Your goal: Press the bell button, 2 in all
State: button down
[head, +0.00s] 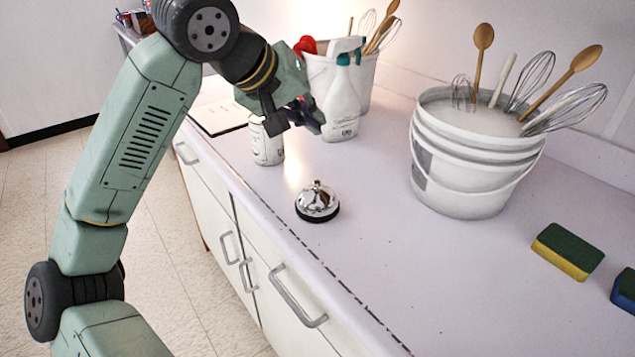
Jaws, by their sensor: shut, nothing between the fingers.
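A silver domed bell (317,203) with a black base stands upright on the white counter, near its front edge. Its small button (317,184) on top shows clear, with nothing touching it. My gripper (318,127) is shut and empty. In the head view it appears above and behind the bell, in front of the spray bottle and the white can. Its height over the counter is hard to tell.
A white can (267,143) and a spray bottle (342,105) stand behind the bell. A bucket of whisks and spoons (465,165) stands to the right, another bucket (368,75) at the back. A green-yellow sponge (568,250) lies far right. The counter (420,260) is clear in front.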

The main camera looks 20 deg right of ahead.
jog(key=b, duration=0.5)
send_over(317, 183)
jog(key=f, duration=0.4)
jog(key=w+f, duration=0.1)
jog(key=f, duration=0.2)
jog(key=shift+a+f, duration=0.1)
jog(key=shift+a, duration=0.15)
jog(key=shift+f+b, duration=0.35)
jog(key=shift+f, duration=0.2)
jog(key=shift+f, duration=0.1)
jog(key=shift+f+b, duration=0.3)
jog(key=shift+b, duration=0.25)
jog(key=shift+f+b, duration=0.55)
jog(key=shift+b, duration=0.05)
dwell(0.4)
jog(key=shift+r, duration=0.1)
jog(key=shift+r+p, duration=0.55)
jog(key=shift+r, duration=0.35)
